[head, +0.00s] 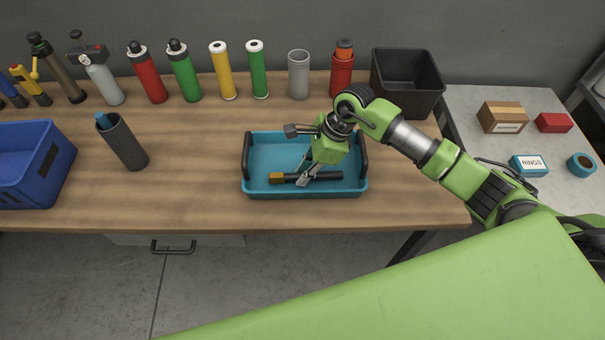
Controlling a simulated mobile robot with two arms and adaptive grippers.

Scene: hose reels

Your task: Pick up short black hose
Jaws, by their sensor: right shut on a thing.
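The short black hose (329,176) lies across the blue tray (257,190) near its front wall. Its left end has an orange-brown fitting (276,178). My right gripper (305,178) reaches down into the tray from the right and is shut on the hose near its middle. The fingers hide part of the hose. The hose looks level and low in the tray; I cannot tell whether it touches the tray floor. My left gripper is not in view.
The tray has dark side handles. Several bottles and cylinders line the back, with a black bin (407,84) at right. A dark cup (124,143) and a blue crate (30,165) stand at left. A grey table (500,165) with boxes adjoins at right. Bench space left of the tray is clear.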

